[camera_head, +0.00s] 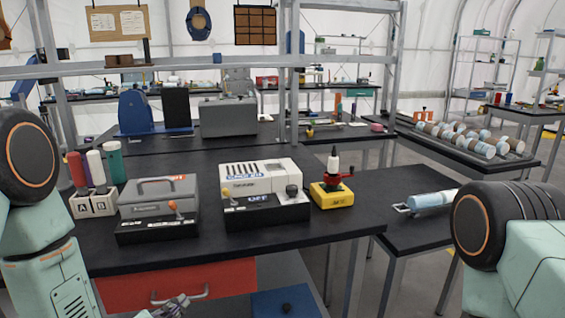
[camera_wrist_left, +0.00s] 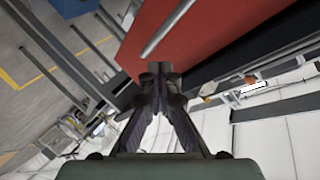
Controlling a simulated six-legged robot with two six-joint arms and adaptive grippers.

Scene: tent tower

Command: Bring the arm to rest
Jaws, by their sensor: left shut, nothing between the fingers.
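My left gripper (camera_head: 173,306) is at the bottom of the head view, in front of the red drawer (camera_head: 175,287) and just below its grey handle (camera_head: 180,295). In the left wrist view my left gripper (camera_wrist_left: 159,68) is shut with its fingertips together and nothing between them. The red drawer front (camera_wrist_left: 205,40) and the bar of its handle (camera_wrist_left: 168,25) lie just beyond the fingertips, apart from them as far as I can tell. My right arm shows at the right edge of the head view, but its gripper is out of view.
The black workbench (camera_head: 215,236) stands above the drawer. It carries a grey case (camera_head: 160,192), a white device (camera_head: 258,178), a yellow-based tool (camera_head: 332,194) and a bottle holder (camera_head: 94,204). A blue box (camera_head: 287,302) sits below right. A side table (camera_head: 420,232) stands at right.

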